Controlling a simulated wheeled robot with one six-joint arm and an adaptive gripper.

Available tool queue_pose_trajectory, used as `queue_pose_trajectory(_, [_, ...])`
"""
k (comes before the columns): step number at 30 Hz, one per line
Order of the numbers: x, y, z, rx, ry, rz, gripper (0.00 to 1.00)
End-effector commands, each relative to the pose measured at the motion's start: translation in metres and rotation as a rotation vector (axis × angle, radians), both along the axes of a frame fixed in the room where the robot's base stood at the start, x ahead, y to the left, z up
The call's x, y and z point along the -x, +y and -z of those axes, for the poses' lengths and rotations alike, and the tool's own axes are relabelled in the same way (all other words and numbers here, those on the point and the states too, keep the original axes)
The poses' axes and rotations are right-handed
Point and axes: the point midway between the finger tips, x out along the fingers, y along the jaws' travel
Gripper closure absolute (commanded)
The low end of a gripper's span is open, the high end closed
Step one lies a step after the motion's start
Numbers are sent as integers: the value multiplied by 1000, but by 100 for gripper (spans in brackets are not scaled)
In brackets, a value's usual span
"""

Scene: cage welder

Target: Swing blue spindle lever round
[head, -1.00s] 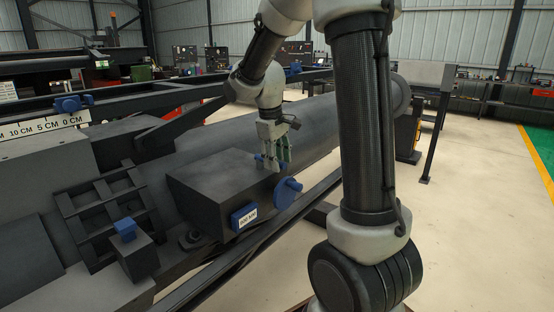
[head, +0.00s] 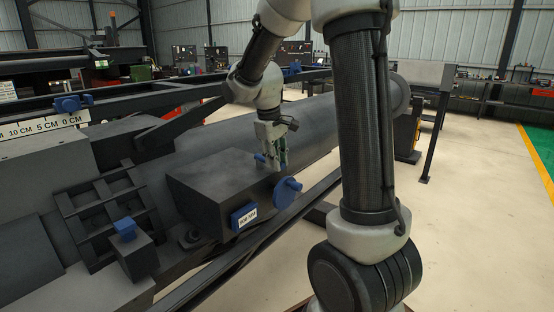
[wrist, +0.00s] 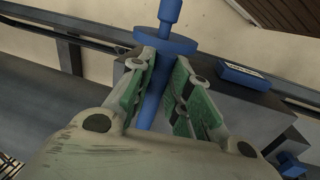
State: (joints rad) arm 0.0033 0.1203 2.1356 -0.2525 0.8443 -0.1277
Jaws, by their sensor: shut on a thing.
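The blue spindle lever (head: 287,190) is on the right end of a dark box housing (head: 215,185). It has a round disc and a blue bar. In the wrist view the disc (wrist: 165,45) lies just beyond the fingertips, with a short blue peg (wrist: 170,12) above it. The blue bar (wrist: 154,100) runs between the green finger pads. My gripper (head: 272,163) reaches down at the lever behind the housing's right corner and is shut on the bar. The fingers hide part of the bar.
A blue label block (head: 244,217) is on the housing's front; it also shows in the wrist view (wrist: 245,76). A smaller block with a blue knob (head: 125,229) stands at left. A long grey cylinder (head: 315,125) runs behind. Open floor (head: 480,220) lies at right.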

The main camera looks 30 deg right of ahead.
Motion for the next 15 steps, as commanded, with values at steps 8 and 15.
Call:
queue_pose_trajectory(8, [2,15,0,0,1,189,100])
queue_pose_trajectory(15, [0,33,0,0,1,416,100])
